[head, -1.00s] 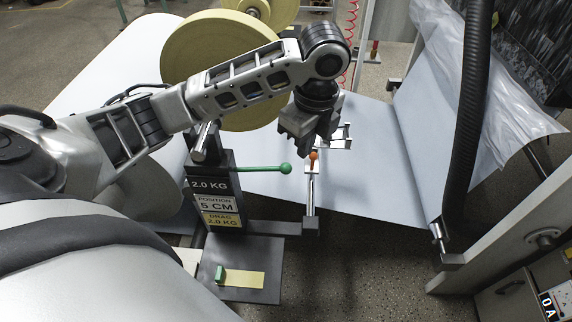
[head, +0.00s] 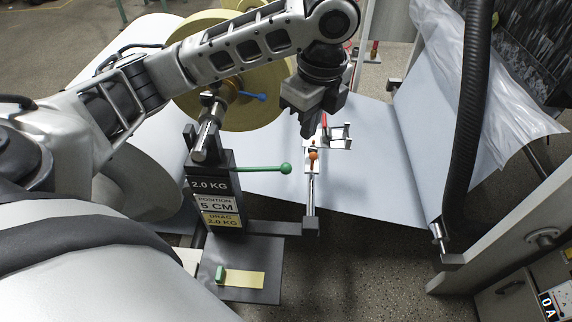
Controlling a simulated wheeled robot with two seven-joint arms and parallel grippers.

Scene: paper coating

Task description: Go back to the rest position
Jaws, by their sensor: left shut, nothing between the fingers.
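My left arm comes in from the left in the head view and reaches across the yellow roll. My left gripper (head: 308,122) hangs at its end, pointing down, shut and empty. It is above the small clamp fitting (head: 340,137) and the orange knob (head: 313,155), and looks apart from the knob. A green-knobbed lever (head: 285,169) sticks out to the right from the dark post (head: 212,185) with the 2.0 KG label. My right gripper is not in view.
A yellow roll (head: 190,95) with a blue-tipped lever (head: 252,95) stands behind my arm. A pale blue sheet (head: 375,170) runs to the right. A black hose (head: 470,120) hangs at the right. A dark plate (head: 265,293) with a green block (head: 220,274) sits low in front.

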